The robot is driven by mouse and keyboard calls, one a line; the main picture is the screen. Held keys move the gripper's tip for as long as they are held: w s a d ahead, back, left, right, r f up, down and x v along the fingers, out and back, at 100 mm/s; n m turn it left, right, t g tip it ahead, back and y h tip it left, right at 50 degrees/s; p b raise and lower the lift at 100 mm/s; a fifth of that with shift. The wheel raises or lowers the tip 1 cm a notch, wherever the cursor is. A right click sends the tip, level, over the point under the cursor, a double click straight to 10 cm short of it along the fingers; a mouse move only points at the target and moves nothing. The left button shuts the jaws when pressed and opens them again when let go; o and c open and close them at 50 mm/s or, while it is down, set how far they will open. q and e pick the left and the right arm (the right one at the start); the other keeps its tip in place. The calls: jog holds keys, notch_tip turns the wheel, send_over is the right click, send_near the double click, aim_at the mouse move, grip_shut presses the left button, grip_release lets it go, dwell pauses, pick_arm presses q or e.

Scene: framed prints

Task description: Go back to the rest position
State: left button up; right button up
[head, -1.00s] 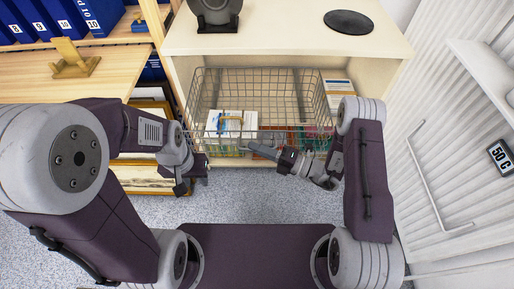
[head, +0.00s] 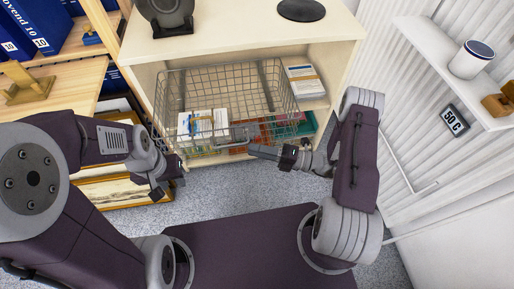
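My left gripper (head: 165,185) is in front of the lower left of the shelf unit, beside the framed prints. It is apart from the basket; its fingers are too small and angled to tell open from shut. My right gripper (head: 268,152) points left, just in front of the lower front edge of the wire basket (head: 225,80). Its fingers look closed together with nothing clear between them. Whether it touches the basket I cannot tell. The basket sits in the shelf unit and holds a white pack (head: 203,124).
The shelf top carries a dark grey device (head: 168,14) and a black disc (head: 302,9). Framed prints (head: 105,192) lean low at left. Grey floor (head: 235,185) is open in front.

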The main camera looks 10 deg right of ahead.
jog(key=shift+s+d, duration=0.1)
jog(key=shift+d, duration=0.05)
dwell(0.4)
jog(key=s+a+r+n+g+h, duration=0.2)
jog(key=s+a+n+g, duration=0.1)
jog(key=s+n+g, duration=0.7)
jog(key=s+d+n+g+h, duration=0.15)
jog(key=d+n+h, duration=0.35)
jog(key=n, duration=0.5)
jog(key=s+d+n+t+h, duration=0.1)
jog(key=s+d+n+h, duration=0.2)
jog(key=n+h, duration=0.45)
jog(key=w+d+r+n+t+h, duration=0.3)
jog(key=w+d+n+t, duration=0.15)
jog(key=n, duration=0.55)
notch_tip(320, 180, up, 30)
jog(key=w+p, duration=0.1)
jog(key=p, duration=2.9)
jog(key=shift+r+n, duration=0.25)
jog(key=shift+n, duration=0.1)
jog(key=shift+w+f, duration=0.1)
